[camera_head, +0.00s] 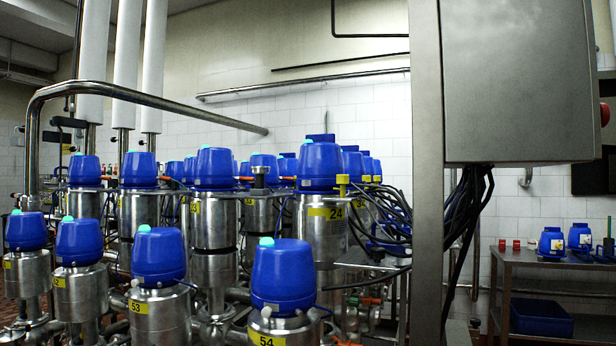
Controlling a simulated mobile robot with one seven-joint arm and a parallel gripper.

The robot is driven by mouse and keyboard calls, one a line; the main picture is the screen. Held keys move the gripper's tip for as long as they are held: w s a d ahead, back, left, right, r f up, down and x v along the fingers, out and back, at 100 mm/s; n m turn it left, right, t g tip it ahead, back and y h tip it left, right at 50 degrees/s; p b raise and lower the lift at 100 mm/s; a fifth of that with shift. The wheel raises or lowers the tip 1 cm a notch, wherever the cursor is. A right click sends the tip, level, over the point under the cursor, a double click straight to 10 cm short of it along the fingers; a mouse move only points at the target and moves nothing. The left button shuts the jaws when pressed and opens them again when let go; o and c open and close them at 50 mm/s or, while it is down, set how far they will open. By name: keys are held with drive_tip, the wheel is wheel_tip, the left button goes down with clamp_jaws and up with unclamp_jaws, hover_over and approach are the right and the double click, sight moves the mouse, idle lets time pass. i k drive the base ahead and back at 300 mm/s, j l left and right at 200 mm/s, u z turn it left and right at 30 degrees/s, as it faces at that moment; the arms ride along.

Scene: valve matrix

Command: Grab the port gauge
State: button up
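I cannot single out the port gauge for certain. A small yellow block-shaped piece (342,181) stands beside the blue-topped valve marked 24 (320,165). A small dark-topped metal piece (260,172) stands among the valves further left. Either is too small to identify as a gauge. Many steel valves with blue caps fill the left and middle, including one marked 54 (283,275) and one marked 53 (158,257) in front. They hide much of the rows behind. My gripper is not in view.
A steel cabinet (517,80) hangs on a broad post (427,200), with black cables below. A metal bench (560,262) at right holds blue-capped units (551,242) and small red and white pieces; a blue crate (541,318) is beneath. A bent pipe (150,98) crosses upper left.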

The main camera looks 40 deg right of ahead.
sight(260, 172)
drive_tip(key=i+j+z, duration=0.15)
drive_tip(key=z, duration=0.3)
drive_tip(key=i+j+z, duration=0.15)
drive_tip(key=z, duration=0.25)
drive_tip(key=j+z, duration=0.25)
drive_tip(key=z, duration=0.2)
drive_tip(key=i+j+z, duration=0.1)
drive_tip(key=j+z, duration=0.5)
drive_tip(key=z, duration=0.25)
